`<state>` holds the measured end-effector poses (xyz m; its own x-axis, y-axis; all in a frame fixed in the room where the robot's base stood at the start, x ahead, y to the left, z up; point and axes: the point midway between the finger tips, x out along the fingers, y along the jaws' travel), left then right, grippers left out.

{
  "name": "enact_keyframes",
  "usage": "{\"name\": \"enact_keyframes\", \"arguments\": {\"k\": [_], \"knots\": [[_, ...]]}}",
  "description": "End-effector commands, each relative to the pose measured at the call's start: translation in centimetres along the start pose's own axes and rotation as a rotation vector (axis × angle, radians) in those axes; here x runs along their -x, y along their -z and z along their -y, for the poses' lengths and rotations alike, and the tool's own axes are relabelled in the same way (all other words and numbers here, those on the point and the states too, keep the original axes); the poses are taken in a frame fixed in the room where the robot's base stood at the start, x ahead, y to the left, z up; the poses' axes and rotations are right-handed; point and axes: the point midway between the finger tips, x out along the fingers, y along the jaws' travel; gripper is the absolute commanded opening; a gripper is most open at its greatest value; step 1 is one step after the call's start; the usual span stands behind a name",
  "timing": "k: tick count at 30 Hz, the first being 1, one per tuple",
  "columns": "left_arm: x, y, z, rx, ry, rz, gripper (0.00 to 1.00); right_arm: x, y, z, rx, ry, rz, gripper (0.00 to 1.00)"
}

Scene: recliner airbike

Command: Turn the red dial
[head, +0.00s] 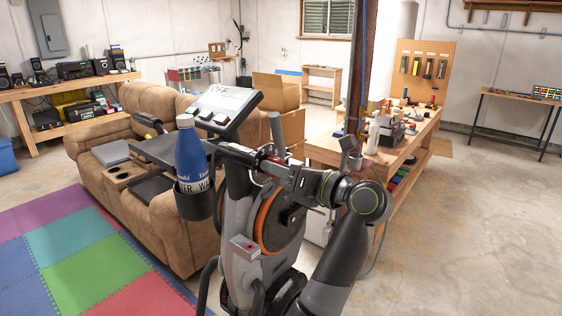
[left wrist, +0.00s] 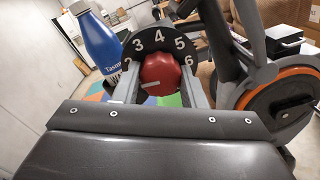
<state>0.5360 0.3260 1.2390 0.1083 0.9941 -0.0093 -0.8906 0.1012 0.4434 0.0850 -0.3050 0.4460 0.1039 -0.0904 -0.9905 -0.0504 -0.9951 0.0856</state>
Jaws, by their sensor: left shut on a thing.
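The red dial (left wrist: 161,74) is on the exercise bike, in front of a black number plate (left wrist: 150,43) showing 2, 3, 4, 5 and 6. A white mark on the dial's face points to the left and slightly down in the left wrist view. My left gripper (left wrist: 160,88) has one finger on each side of the dial and is shut on it. In the head view my left gripper (head: 262,164) is at the bike's frame below the console (head: 222,108), and the dial is mostly hidden there. My right gripper is not in view.
A blue bottle (head: 190,152) stands in the bike's cup holder, close to the left of my gripper. The bike's flywheel with an orange ring (head: 268,220) is below. A brown recliner sofa (head: 170,222) is behind to the left, and a workbench (head: 415,140) is to the right.

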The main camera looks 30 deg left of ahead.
Motion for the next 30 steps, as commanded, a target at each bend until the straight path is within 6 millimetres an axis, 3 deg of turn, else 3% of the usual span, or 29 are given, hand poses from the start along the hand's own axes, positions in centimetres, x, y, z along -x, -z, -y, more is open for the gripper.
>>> {"name": "enact_keyframes", "arguments": {"k": [1,30], "knots": [[0.0,-0.4,-0.2,-0.046,0.001,-0.003,0.15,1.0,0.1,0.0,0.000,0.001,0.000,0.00],[0.0,-0.4,-0.1,-0.919,0.006,-0.028,0.15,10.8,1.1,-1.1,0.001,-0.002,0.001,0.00]]}}
